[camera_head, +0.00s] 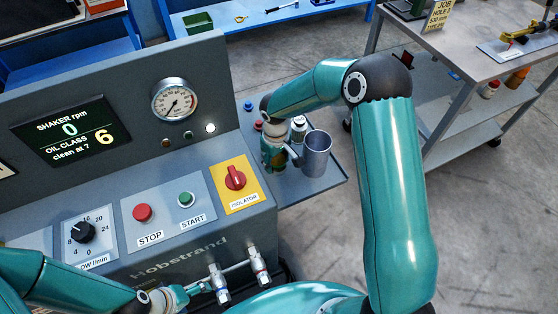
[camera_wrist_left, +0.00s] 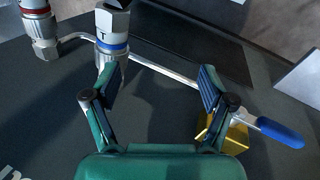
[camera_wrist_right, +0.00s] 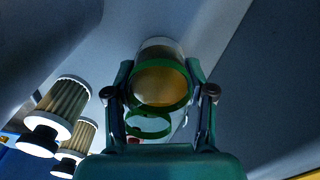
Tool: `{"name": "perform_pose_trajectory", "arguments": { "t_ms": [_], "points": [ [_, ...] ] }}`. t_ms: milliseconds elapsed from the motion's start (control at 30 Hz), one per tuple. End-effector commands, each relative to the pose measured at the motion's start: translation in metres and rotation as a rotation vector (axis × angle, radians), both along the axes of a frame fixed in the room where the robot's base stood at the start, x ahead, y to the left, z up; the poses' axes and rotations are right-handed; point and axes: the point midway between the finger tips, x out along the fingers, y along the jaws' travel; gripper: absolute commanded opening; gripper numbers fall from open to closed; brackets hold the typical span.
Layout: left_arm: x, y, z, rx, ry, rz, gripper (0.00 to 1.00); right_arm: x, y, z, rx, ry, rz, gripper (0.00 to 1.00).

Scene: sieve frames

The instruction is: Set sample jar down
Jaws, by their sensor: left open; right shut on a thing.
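The sample jar (camera_wrist_right: 160,85) is clear, with a green ring and amber contents. In the right wrist view it sits between the fingers of my right gripper (camera_wrist_right: 160,72), which is shut on it. In the head view my right gripper (camera_head: 274,155) is at the side shelf (camera_head: 326,186), beside the console; I cannot pick out the jar there. Whether the jar's base touches a surface is hidden. My left gripper (camera_wrist_left: 157,78) is open and empty in the left wrist view, close to a metal fitting with a blue band (camera_wrist_left: 112,40).
A grey metal mug (camera_head: 317,155) stands on the side shelf, close to my right gripper. Two pleated filters (camera_wrist_right: 62,108) with white caps are left of the jar in the right wrist view. A steel cart (camera_head: 470,60) stands beyond.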

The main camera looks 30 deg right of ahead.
Motion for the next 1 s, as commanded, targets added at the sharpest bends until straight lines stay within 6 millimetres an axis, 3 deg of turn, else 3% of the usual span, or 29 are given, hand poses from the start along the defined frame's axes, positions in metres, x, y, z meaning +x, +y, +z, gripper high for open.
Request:
{"name": "perform_pose_trajectory", "arguments": {
  "t_ms": [167, 200, 333, 767, 1000],
  "points": [
    [0.0, 0.0, -0.003, 0.0, 0.0, 0.0, 0.83, 0.0, 0.0, -0.003, 0.0, 0.0, 0.0, 0.14],
    [0.0, 0.0, -0.002, 0.0, 0.0, 0.0, 0.83, 0.0, 0.0, -0.002, 0.0, 0.0, 0.0, 0.59],
    [0.0, 0.0, -0.002, 0.0, 0.0, 0.0, 0.83, 0.0, 0.0, -0.001, 0.0, 0.001, 0.0, 0.8],
    [0.0, 0.0, 0.001, 0.0, 0.0, 0.0, 0.83, 0.0, -0.001, 0.004, -0.001, -0.001, -0.001, 0.8],
    [0.0, 0.0, -0.002, 0.0, 0.0, 0.0, 0.83, 0.0, 0.0, 0.04, -0.001, -0.006, -0.001, 0.8]
  ]
}}
